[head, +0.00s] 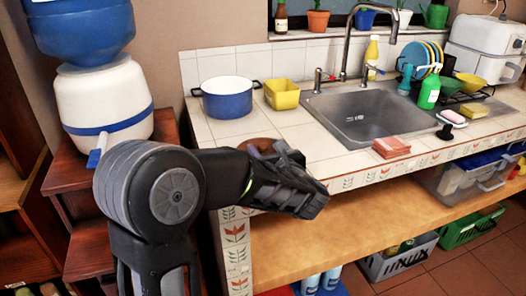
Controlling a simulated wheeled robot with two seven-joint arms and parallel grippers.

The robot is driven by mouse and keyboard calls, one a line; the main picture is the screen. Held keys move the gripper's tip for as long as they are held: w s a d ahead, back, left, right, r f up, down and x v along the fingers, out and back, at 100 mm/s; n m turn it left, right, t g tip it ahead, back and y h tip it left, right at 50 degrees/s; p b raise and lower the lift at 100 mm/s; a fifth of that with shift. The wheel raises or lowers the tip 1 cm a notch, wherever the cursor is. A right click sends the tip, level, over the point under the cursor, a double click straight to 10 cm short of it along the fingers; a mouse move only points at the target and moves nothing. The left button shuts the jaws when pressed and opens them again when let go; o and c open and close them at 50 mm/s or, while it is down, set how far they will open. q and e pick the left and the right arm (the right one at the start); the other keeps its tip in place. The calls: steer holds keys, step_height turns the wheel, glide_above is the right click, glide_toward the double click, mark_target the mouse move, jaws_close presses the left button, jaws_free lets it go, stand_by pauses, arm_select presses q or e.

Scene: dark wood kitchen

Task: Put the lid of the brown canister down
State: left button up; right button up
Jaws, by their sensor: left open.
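A round brown thing (256,144) shows on the tiled counter, just behind my left gripper. Most of it is hidden by the gripper, and I cannot tell whether it is the brown canister, its lid or something else. My left gripper (308,196) is at the counter's front edge, pointing right and slightly down. It is open, and I see nothing held in it. My right gripper is not in view.
A blue pot (228,104) and a yellow square container (282,96) stand at the back of the counter (310,137). The wooden shelf (330,232) below is mostly clear.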

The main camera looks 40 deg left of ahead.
arm_select(q)
steer(key=shift+x, duration=1.1)
steer(key=shift+c, duration=0.4)
jaws_close()
